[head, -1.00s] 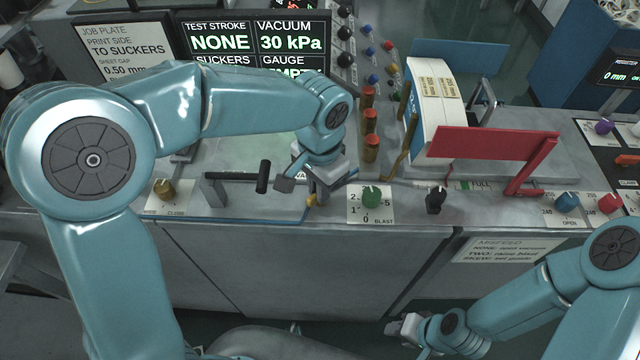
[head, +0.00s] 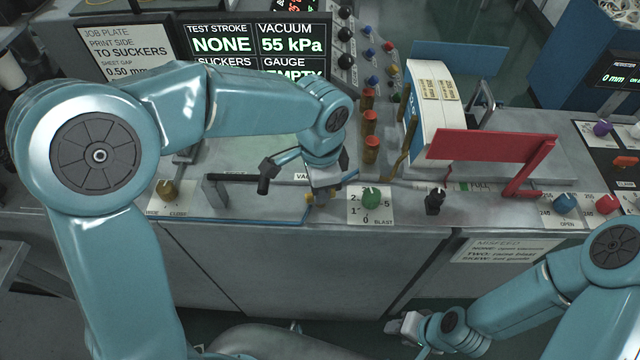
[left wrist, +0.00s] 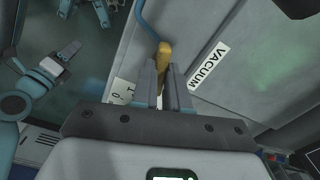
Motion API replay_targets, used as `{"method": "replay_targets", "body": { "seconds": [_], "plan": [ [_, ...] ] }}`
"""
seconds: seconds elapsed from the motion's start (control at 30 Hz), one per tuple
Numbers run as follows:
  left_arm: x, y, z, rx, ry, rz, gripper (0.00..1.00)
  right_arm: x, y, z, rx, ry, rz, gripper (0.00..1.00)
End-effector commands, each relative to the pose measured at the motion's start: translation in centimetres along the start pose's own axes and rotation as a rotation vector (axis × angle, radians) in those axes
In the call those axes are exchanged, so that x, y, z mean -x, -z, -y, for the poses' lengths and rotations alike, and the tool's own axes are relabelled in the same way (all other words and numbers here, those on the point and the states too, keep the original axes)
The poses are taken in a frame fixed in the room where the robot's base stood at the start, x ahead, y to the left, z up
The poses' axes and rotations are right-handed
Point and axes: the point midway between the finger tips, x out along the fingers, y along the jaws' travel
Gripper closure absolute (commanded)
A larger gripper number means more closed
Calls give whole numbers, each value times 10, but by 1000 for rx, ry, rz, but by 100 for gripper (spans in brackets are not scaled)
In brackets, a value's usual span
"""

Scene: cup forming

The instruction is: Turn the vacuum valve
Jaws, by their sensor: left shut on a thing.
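My left gripper (head: 322,194) is low over the machine's front edge, left of the green blast knob. In the left wrist view its two grey fingers (left wrist: 166,88) are shut on the yellow vacuum valve handle (left wrist: 165,52). The white VACUUM label (left wrist: 209,65) lies just right of the handle there. In the head view only a bit of the yellow valve (head: 308,197) shows beside the fingers. The screen (head: 255,48) reads vacuum 55 kPa. My right gripper (head: 404,326) hangs low in front of the machine, away from the valve; its jaws are too small to judge.
The green blast knob (head: 371,197) stands close right of my left gripper, with a black knob (head: 435,201) beyond it. A black-ended bar handle (head: 232,178) is to the left. A red guard (head: 492,145) stands further right.

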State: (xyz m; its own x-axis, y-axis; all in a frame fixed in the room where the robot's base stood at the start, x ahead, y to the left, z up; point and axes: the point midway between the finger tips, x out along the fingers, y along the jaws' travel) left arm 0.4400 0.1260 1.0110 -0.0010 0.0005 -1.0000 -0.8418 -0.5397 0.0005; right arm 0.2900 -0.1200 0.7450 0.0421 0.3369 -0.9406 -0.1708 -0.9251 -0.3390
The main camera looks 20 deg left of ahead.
Motion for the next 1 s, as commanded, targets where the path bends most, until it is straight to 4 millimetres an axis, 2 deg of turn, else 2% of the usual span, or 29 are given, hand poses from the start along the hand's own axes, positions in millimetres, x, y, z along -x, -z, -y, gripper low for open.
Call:
{"method": "replay_targets", "body": {
  "seconds": [0.4, 1.0],
  "plan": [
    [2, 2, 1, -245, 4, -6, 100, 6, 0, 2, 0, 0, 0, 57],
    [2, 2, 1, -308, 5, -7, 100, 7, 0, 3, 0, 0, 0, 57]
  ]
}}
